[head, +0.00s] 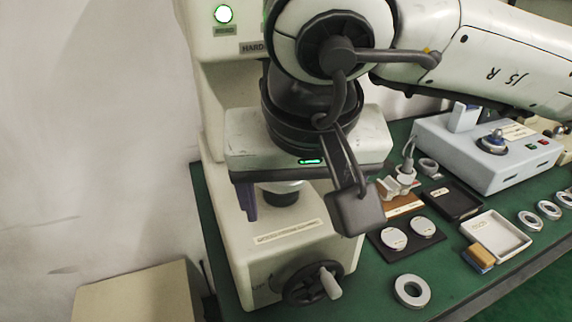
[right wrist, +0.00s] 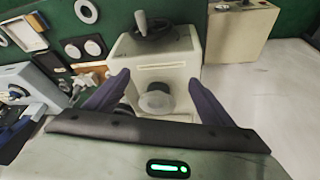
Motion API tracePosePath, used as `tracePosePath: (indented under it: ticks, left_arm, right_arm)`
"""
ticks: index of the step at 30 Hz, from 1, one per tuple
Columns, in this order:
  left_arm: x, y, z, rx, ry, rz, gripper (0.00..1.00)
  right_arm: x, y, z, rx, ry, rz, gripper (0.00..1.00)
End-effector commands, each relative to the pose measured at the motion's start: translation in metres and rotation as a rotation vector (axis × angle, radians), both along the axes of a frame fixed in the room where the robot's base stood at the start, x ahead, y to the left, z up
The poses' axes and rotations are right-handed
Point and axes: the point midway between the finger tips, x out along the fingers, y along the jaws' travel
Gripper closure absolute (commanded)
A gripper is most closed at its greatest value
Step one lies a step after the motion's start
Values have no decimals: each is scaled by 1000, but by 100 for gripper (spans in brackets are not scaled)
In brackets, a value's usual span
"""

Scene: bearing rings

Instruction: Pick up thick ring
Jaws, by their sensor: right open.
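My right gripper (head: 292,205) is open in front of the pale hardness tester (head: 285,235), with one purple finger showing in the head view. In the right wrist view both fingers (right wrist: 158,78) are spread, with a pale round piece (right wrist: 156,101) of the tester's stage seen between them. I cannot tell whether that piece is a ring, and no contact shows. A broad metal ring (head: 411,291) lies flat on the green table, apart from the gripper; it also shows in the right wrist view (right wrist: 86,11). Which ring is the thick one is not certain.
Several rings (head: 530,221) lie at the right edge. A black mat (head: 407,253) with two round discs, a white tray (head: 497,236), a dark tray (head: 454,200) and a grey device (head: 485,150) fill the right side. The tester's handwheel (head: 312,285) sticks out in front.

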Motion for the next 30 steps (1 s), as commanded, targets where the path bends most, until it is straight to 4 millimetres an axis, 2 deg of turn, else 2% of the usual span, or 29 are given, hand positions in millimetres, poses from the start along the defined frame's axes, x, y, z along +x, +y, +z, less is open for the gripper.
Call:
tracePosePath:
  ticks: [3,9,17,22,25,30]
  left_arm:
    - [-2,1,8,-1,3,1,100]
    - [-5,2,13,-1,8,4,100]
    - [-5,3,18,1,7,4,100]
    - [-5,3,27,2,8,5,100]
    - [-5,3,31,2,8,5,100]
    - [-5,3,33,2,8,4,100]
  right_arm:
    - [25,2,2,3,6,-6,24]
    - [59,6,1,3,7,-3,24]
    - [79,8,0,4,6,-3,24]
    - [106,11,1,4,8,-4,24]
    - [109,11,-17,3,10,1,24]
    - [114,12,-28,5,6,0,24]
